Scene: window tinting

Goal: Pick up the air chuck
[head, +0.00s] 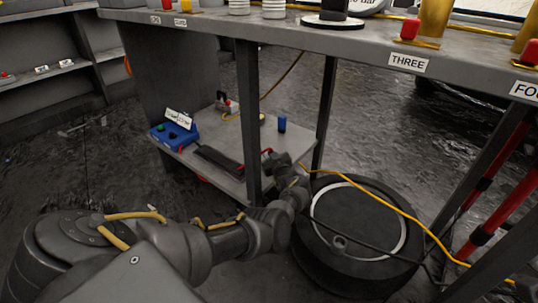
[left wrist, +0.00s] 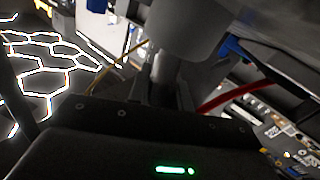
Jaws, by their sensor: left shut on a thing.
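A small red piece (head: 267,151) shows beside the fingers. In the left wrist view a dark upright shape (left wrist: 163,75) stands beyond the gripper body, with a red strip (left wrist: 225,96) to its right. I cannot make out the air chuck clearly. A yellow hose (head: 385,205) runs from near the gripper over the tire. My right gripper is not in view.
The low shelf (head: 225,135) holds a blue case (head: 175,137), a long black tool (head: 218,160), a red-and-grey item (head: 227,104) and a blue cylinder (head: 282,124). A tire (head: 318,255) lies at the right. The bench top (head: 330,38) and its legs (head: 248,120) crowd the arm.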

